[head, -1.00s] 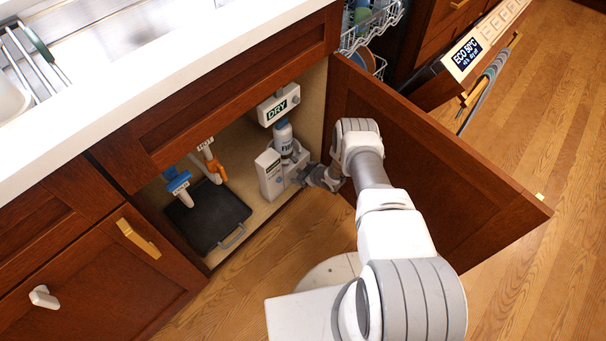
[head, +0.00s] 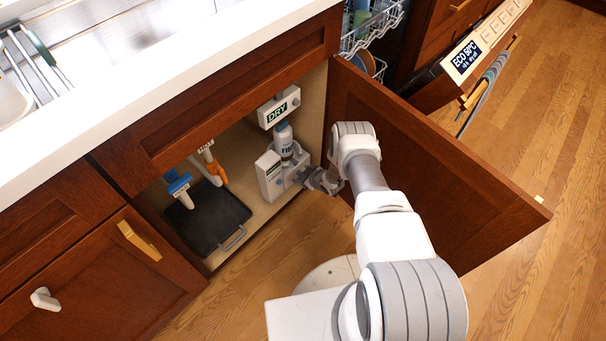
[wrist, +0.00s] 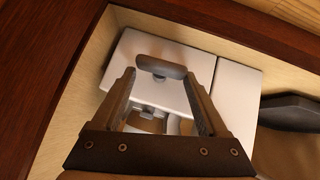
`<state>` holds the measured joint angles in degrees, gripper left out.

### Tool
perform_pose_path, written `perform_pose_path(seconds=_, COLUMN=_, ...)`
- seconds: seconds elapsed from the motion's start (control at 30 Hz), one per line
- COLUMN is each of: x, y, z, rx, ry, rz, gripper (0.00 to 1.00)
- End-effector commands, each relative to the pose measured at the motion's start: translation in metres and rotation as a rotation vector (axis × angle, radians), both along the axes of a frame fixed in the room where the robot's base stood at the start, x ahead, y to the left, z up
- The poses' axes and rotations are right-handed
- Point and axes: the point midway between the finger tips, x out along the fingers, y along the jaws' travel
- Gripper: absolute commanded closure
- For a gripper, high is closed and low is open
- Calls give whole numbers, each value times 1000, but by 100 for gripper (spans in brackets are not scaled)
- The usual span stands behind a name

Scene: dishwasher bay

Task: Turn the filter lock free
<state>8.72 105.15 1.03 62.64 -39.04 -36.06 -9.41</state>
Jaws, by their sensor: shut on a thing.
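The filter (head: 284,142), a white and blue canister with a partly hidden label, stands upright in a white housing (head: 270,177) inside the open cabinet. My gripper (head: 303,176) reaches in from the right, low beside the housing. In the wrist view my gripper (wrist: 160,75) has its two fingers on either side of a grey rounded tab (wrist: 160,67), which looks like the filter lock, in front of a pale box. The fingers are shut on this tab. The lock is hidden or too small to make out in the head view.
A box with a "DRY" sign (head: 279,108) hangs above the filter. A dark tray (head: 208,219) lies to the left, below blue and orange valve handles (head: 179,183). The open cabinet door (head: 445,165) stands close to the right of my arm.

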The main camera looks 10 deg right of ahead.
Motion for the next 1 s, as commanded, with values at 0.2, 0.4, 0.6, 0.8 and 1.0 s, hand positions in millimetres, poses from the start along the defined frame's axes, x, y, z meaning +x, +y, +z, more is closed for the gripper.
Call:
perform_pose_path(seconds=0.2, x=-2, y=2, z=0, rx=-82, ry=-57, rz=0, gripper=79)
perform_pose_path(seconds=0.4, x=-4, y=5, z=-3, rx=-193, ry=-137, rz=3, gripper=79)
perform_pose_path(seconds=0.6, x=-6, y=7, z=-6, rx=-320, ry=-230, rz=5, gripper=79)
perform_pose_path(seconds=0.8, x=-7, y=9, z=-8, rx=-445, ry=-322, rz=3, gripper=79)
perform_pose_path(seconds=1.0, x=-8, y=9, z=-8, rx=-537, ry=-389, rz=2, gripper=79)
